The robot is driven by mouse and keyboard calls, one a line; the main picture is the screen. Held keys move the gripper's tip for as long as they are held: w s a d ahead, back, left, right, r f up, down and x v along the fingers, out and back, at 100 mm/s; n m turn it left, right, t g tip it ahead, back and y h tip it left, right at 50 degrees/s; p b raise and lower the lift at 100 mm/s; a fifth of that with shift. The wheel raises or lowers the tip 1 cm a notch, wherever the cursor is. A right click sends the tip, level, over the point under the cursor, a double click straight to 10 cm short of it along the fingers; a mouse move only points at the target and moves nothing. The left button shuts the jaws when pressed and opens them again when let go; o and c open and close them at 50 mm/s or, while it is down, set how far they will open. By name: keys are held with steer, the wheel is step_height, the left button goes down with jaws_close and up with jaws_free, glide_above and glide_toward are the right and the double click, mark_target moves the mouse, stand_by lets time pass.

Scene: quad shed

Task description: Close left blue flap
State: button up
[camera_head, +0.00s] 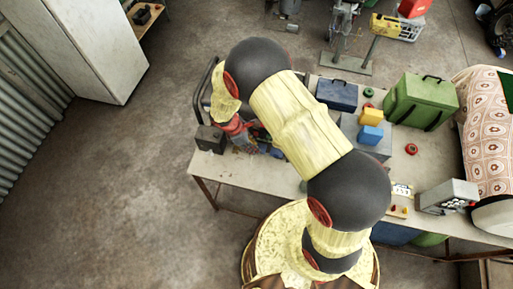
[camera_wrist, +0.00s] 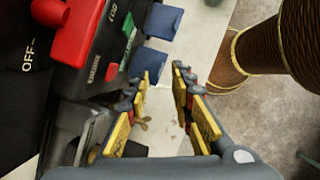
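In the wrist view, two blue flaps stick out from the side of a black panel (camera_wrist: 70,85) marked OFF. One flap (camera_wrist: 163,21) is at the top, clear of my fingers. The other flap (camera_wrist: 149,62) is just below it, near the tip of my left-hand finger and partly covered by it; I cannot tell if they touch. Which flap is the left one is unclear. My gripper (camera_wrist: 163,78) is open, with a gap between its yellow-padded fingers and nothing held. In the head view, my arm covers most of this area, and the flaps cannot be made out.
The panel carries a red switch (camera_wrist: 82,30) and a green button (camera_wrist: 128,38). The workbench (camera_head: 235,180) also holds a green case (camera_head: 420,101), a blue box (camera_head: 337,95), yellow and blue blocks and a grey device (camera_head: 449,197). The floor at left is clear.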

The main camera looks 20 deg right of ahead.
mark_target(260, 147)
steer(key=shift+x, duration=1.8)
steer(key=shift+c, duration=0.6)
jaws_close()
